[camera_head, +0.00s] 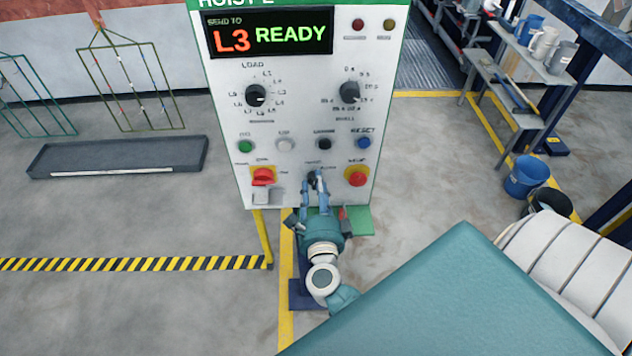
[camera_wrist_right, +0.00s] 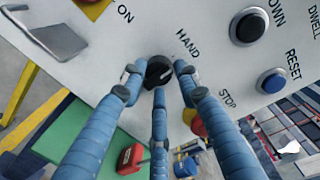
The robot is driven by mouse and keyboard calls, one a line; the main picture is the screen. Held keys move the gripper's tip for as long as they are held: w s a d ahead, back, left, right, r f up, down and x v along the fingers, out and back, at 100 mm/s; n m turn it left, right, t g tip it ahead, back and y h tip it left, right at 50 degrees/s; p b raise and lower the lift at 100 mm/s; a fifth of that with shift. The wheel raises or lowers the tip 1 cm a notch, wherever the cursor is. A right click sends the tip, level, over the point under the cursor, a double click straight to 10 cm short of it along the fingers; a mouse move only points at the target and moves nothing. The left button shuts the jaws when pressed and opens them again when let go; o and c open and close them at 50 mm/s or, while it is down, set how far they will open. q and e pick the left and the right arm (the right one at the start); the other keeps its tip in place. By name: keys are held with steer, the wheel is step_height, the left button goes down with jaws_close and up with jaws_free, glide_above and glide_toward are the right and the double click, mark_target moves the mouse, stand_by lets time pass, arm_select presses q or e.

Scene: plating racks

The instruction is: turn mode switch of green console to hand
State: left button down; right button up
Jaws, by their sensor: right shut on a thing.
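The console (camera_head: 220,110) is a white panel with a green header and a lit display reading "SEND TO L3 READY". Its mode switch, a small black knob (camera_wrist_right: 159,72), is low on the panel, with the label HAND above and to its right in the wrist view. In the head view, the knob (camera_head: 312,177) is partly hidden by my fingers. My right gripper (camera_head: 315,186) has its blue fingers closed around the knob, also seen in the wrist view (camera_wrist_right: 155,82). A pale pointer mark shows on the knob; its exact setting is hard to read. My left gripper is out of view.
A red rotary switch (camera_head: 263,176) on yellow is left of the knob, and a red stop button (camera_head: 357,179) is right. A blue RESET button (camera_head: 363,143) and a black button (camera_head: 324,144) are above. A shelf (camera_head: 530,70) and a blue bucket (camera_head: 527,176) stand at right.

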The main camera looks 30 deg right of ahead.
steer(key=shift+w+r, duration=0.1)
steer(key=shift+r, duration=0.15)
steer(key=o, duration=0.9)
steer(key=shift+o, duration=0.6)
steer(key=shift+w+a+f, duration=0.1)
steer(key=v, duration=1.2)
steer(key=shift+f, duration=0.1)
